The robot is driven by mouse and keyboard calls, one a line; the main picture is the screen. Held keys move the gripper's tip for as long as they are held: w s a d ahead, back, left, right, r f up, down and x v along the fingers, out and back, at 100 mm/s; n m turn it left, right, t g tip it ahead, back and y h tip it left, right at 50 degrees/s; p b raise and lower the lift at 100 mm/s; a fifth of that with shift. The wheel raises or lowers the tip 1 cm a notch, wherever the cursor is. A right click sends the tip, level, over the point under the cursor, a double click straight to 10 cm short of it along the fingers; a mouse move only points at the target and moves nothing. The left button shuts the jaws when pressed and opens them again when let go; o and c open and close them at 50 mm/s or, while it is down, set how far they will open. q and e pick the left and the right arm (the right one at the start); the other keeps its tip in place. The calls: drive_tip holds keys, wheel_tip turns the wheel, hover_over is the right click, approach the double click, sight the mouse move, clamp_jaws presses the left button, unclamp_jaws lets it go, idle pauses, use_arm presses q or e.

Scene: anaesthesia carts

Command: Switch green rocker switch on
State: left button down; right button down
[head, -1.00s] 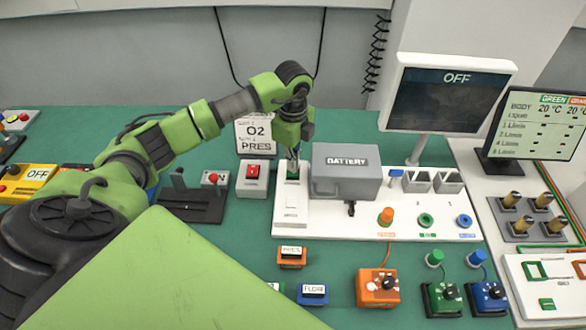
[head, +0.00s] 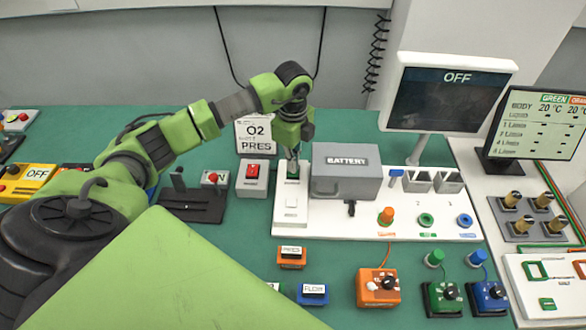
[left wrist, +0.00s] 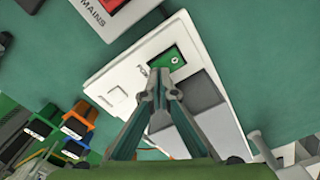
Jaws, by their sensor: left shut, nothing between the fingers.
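In the head view the green switch (head: 293,171) is partly covered by my left gripper (head: 292,158). The left gripper comes down from above, with its fingers pointing at the switch. In the left wrist view its fingertips (left wrist: 160,92) are together and empty, just beside the switch. I cannot tell whether they touch the panel. My right gripper does not show.
A grey battery box (head: 346,172) stands close to the right of the left gripper. The green table is clear in front of the red switch box.

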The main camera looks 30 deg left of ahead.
use_arm(q)
drive_tip(key=shift+f+b, duration=0.55)
drive_tip(key=shift+f, duration=0.4)
drive_tip(key=shift+r, duration=0.1)
drive_tip(key=shift+r+p, duration=2.6)
drive_tip(key=shift+r, duration=0.9)
drive_tip(key=shift+f, duration=0.1)
